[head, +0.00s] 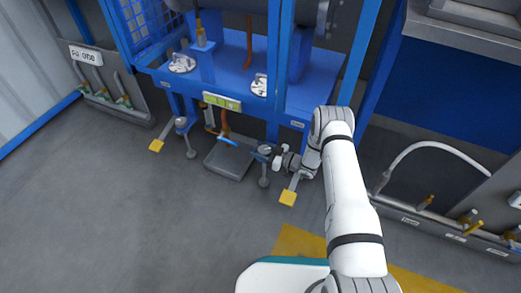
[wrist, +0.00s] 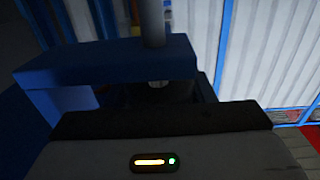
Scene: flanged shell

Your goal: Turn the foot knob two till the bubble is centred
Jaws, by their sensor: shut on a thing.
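The blue frame (head: 236,84) stands on short legs with round feet. A foot knob (head: 264,150) is at its right leg, above a round grey foot (head: 264,182). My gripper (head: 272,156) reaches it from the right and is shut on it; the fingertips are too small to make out. Another foot knob (head: 181,122) is at the left leg. A yellow-green level strip (head: 222,102) is on the frame's front edge; its bubble cannot be read. The wrist view shows my gripper's body (wrist: 160,145) below a blue beam (wrist: 105,60); the jaws and knob are hidden there.
Yellow tags (head: 156,145) (head: 288,198) stick out near the feet. A pipe rack (head: 430,205) stands at the right. The grey floor (head: 130,230) at front left is clear.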

